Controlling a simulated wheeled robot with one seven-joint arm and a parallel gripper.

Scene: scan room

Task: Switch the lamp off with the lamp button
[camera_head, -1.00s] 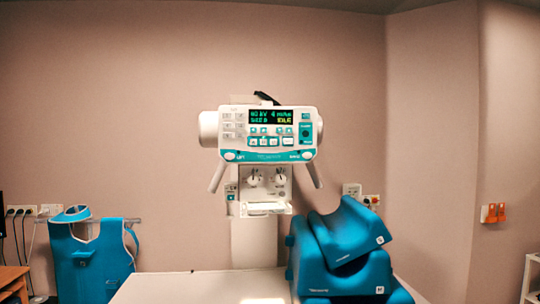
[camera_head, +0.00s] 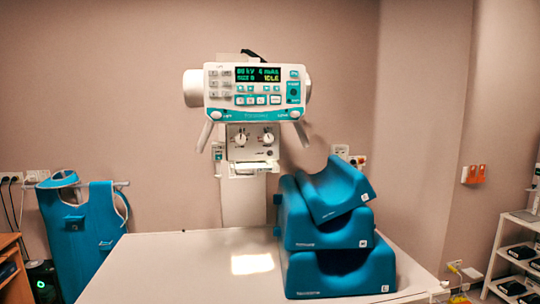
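The white and teal X-ray tube head (camera_head: 255,117) hangs above the table at the centre of the view. Its front panel has a lit display (camera_head: 258,75) with green and yellow text; one word reads IDLE. Below the display are rows of small buttons (camera_head: 257,99), and more sit in a grey block (camera_head: 220,82) at its left. The labels are too small to tell which one is the lamp button. A bright rectangular light patch (camera_head: 252,263) lies on the table top below the head. My gripper is not in view.
A white table (camera_head: 165,262) fills the front. Blue stacked positioning wedges (camera_head: 335,275) stand at its right. A blue apron (camera_head: 85,235) hangs at left. A shelf rack (camera_head: 505,250) stands at far right. The space before the panel looks clear.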

